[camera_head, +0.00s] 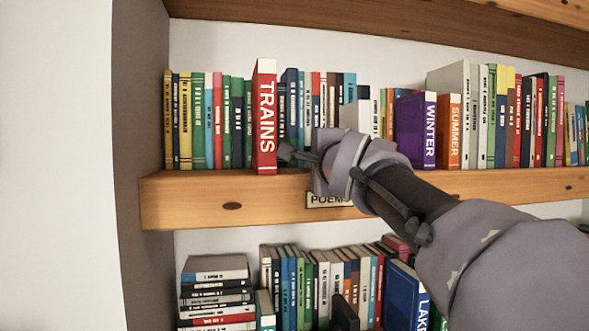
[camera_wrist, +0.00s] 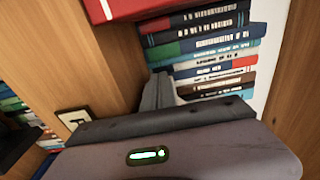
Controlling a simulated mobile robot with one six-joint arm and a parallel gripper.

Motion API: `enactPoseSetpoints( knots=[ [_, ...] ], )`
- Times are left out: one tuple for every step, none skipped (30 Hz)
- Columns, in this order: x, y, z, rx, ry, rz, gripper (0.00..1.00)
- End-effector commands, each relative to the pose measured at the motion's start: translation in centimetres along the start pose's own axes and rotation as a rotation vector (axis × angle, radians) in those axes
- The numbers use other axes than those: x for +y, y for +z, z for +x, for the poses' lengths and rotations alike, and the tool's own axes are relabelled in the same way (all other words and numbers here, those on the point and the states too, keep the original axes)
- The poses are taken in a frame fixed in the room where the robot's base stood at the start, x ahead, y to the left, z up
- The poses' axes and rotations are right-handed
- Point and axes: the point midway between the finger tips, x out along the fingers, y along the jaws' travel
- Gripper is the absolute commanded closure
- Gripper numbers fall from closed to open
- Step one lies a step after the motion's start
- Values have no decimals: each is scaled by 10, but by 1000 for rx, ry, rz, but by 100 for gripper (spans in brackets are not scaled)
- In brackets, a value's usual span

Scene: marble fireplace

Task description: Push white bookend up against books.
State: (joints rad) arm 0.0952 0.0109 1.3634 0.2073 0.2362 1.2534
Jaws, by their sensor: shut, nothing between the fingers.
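A pale upright block (camera_head: 356,117), which may be the white bookend, shows just behind my gripper on the upper shelf. My wrist hides its lower part, and I cannot tell whether it touches the books. The row of books (camera_head: 302,97) stands upright to its left, and also shows sideways in the wrist view (camera_wrist: 205,45). My gripper (camera_head: 288,153) is shut and empty, low in front of these books, pointing left. In the wrist view its closed fingers (camera_wrist: 157,90) are near the book spines, with a narrow whitish strip beside them.
The red TRAINS book (camera_head: 264,118) juts forward just left of my fingertips. The purple WINTER book (camera_head: 416,130) and orange SUMMER book (camera_head: 448,132) stand to the right. The wooden shelf edge (camera_head: 240,199) and POEMS label (camera_head: 329,200) lie below my gripper.

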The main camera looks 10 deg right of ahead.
Motion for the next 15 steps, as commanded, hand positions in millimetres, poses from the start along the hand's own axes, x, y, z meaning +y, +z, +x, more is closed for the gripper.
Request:
enactPoseSetpoints(
  knots=[
    [3,-2,0,1,-2,-1,100],
    [3,-2,0,1,-2,-1,100],
    [3,-3,0,1,-1,-1,100],
    [3,-4,0,1,-2,-1,100],
    [4,-4,-1,1,-2,-1,100],
    [4,-5,-1,0,-1,-1,100],
    [4,-6,-1,0,-1,-2,100],
    [4,-6,-1,0,-1,-2,100],
    [4,-7,-1,0,-1,-2,100],
    [4,-8,-2,0,-1,-3,100],
    [4,-9,-2,0,-2,-3,100],
    [4,-10,-2,0,-1,-4,100],
    [4,-10,-3,0,-1,-4,100],
    [4,-11,-3,0,-2,-4,100],
    [3,-15,-3,2,0,-2,100]
  ],
)
